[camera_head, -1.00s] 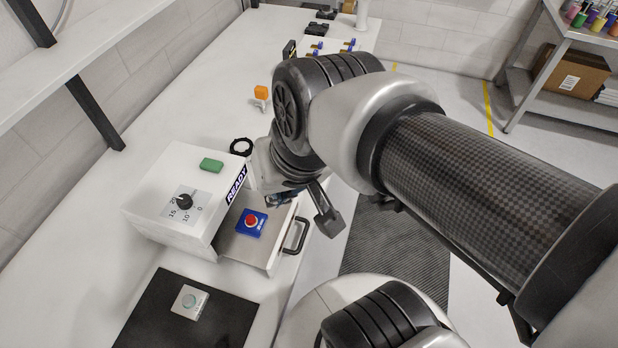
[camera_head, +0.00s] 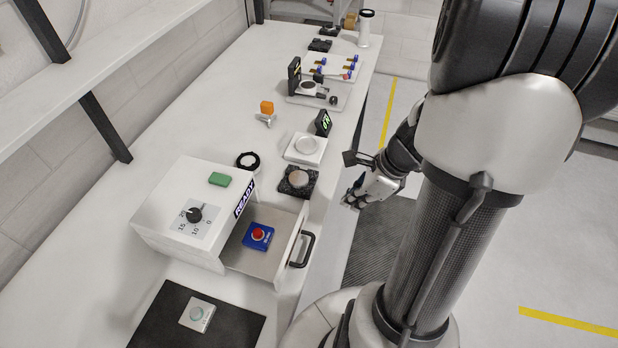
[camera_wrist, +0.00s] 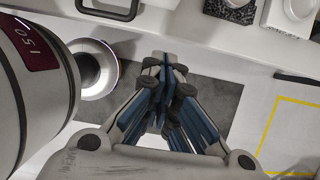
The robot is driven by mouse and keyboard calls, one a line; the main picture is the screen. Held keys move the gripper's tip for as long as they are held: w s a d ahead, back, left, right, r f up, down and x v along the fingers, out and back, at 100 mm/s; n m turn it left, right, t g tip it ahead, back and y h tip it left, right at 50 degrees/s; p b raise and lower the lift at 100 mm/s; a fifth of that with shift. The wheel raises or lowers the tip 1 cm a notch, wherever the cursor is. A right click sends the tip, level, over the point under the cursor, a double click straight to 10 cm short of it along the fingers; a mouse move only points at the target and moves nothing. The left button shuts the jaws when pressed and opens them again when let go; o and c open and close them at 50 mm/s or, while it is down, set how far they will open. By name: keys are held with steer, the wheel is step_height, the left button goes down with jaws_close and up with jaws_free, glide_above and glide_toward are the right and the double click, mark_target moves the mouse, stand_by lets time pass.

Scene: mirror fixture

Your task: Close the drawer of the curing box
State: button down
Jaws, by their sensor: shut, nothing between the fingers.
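The white curing box (camera_head: 170,205) stands on the bench with a dial and a READY label. Its drawer (camera_head: 268,268) is pulled out toward the bench's front edge. A blue block with a red button (camera_head: 258,236) sits in the drawer. The drawer's black handle (camera_head: 303,249) faces my side; a dark handle (camera_wrist: 108,8) shows at the top left of the wrist view. My gripper (camera_head: 352,194) is shut and empty, off the bench's front edge, to the right of the handle and apart from it. Its fingers meet in the wrist view (camera_wrist: 163,78).
A dark stone block (camera_head: 298,182) and a white scale-like device (camera_head: 305,150) stand beyond the drawer. A black mat (camera_head: 235,322) with a small device lies nearer. Floor beside the bench is open around a dark mat (camera_head: 375,250).

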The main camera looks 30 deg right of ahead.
steer(key=w+a+f+b, duration=0.1)
steer(key=w+f, duration=0.1)
steer(key=f, duration=0.1)
steer(key=w+a+f+b, duration=0.2)
steer(key=f, duration=0.1)
steer(key=w+a+f+b, duration=0.1)
steer(key=w+f+b, duration=0.1)
steer(key=f, duration=0.1)
steer(key=shift+a, duration=0.35)
steer(key=shift+a+r, duration=0.1)
steer(key=w+a+p, duration=0.1)
steer(key=w+a, duration=0.2)
steer(key=w+a+p, duration=0.1)
steer(key=w+a, duration=0.1)
steer(key=w, duration=0.2)
steer(key=w+a+p, duration=0.2)
steer(key=w+a, duration=0.1)
steer(key=w, duration=0.1)
steer(key=shift+w+a, duration=0.15)
steer(key=shift+a, duration=0.2)
steer(key=shift+d, duration=0.1)
